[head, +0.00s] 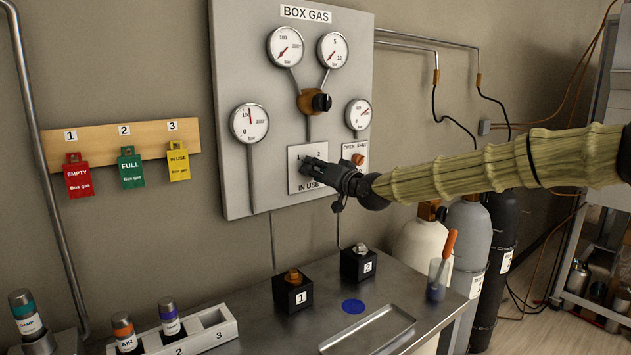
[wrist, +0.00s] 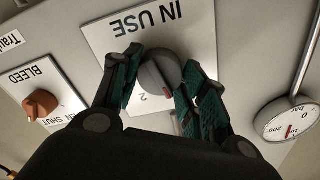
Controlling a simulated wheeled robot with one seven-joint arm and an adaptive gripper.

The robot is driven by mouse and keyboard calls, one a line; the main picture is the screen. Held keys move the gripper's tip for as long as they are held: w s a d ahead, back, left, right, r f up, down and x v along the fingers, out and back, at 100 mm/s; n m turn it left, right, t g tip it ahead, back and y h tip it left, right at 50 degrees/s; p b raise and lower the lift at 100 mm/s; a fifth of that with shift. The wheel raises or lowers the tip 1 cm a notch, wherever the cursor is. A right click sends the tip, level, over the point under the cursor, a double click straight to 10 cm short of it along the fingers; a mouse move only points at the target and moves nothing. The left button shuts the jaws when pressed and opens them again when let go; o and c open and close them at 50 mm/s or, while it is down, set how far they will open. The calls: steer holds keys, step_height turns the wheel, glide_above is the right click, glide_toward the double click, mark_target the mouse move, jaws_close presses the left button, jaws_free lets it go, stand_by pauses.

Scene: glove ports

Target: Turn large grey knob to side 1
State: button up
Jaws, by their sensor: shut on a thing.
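The large grey knob (wrist: 157,74) sits on a white plate (wrist: 110,22) marked IN USE, upside down in the wrist view. A red mark shows on the knob's edge, low in that view, with the digit 2 below and left of it. My gripper (wrist: 160,66) is shut on the knob, one green-padded finger on each side. In the head view my gripper (head: 309,166) reaches the plate (head: 296,180) from the right and covers the knob.
An orange bleed knob (wrist: 40,104) and a gauge (wrist: 288,120) flank the plate. The grey BOX GAS panel (head: 235,75) carries several gauges and a black knob (head: 321,102). Below stands a bench with two black blocks and a tray (head: 368,329). Tags hang at left (head: 130,168).

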steer(key=n+b, duration=0.1)
steer(key=n, duration=0.1)
steer(key=n+b, duration=0.1)
steer(key=n, duration=0.1)
steer(key=n+b, duration=0.1)
steer(key=n, duration=0.1)
steer(key=shift+f, duration=0.25)
steer(key=shift+n, duration=0.3)
steer(key=o, duration=1.1)
steer(key=shift+r, duration=0.15)
steer(key=shift+c, duration=0.2)
steer(key=shift+s+d, duration=0.1)
steer(key=shift+s, duration=0.05)
steer(key=v, duration=1.1)
steer(key=shift+s+d, duration=0.2)
steer(key=shift+s, duration=0.1)
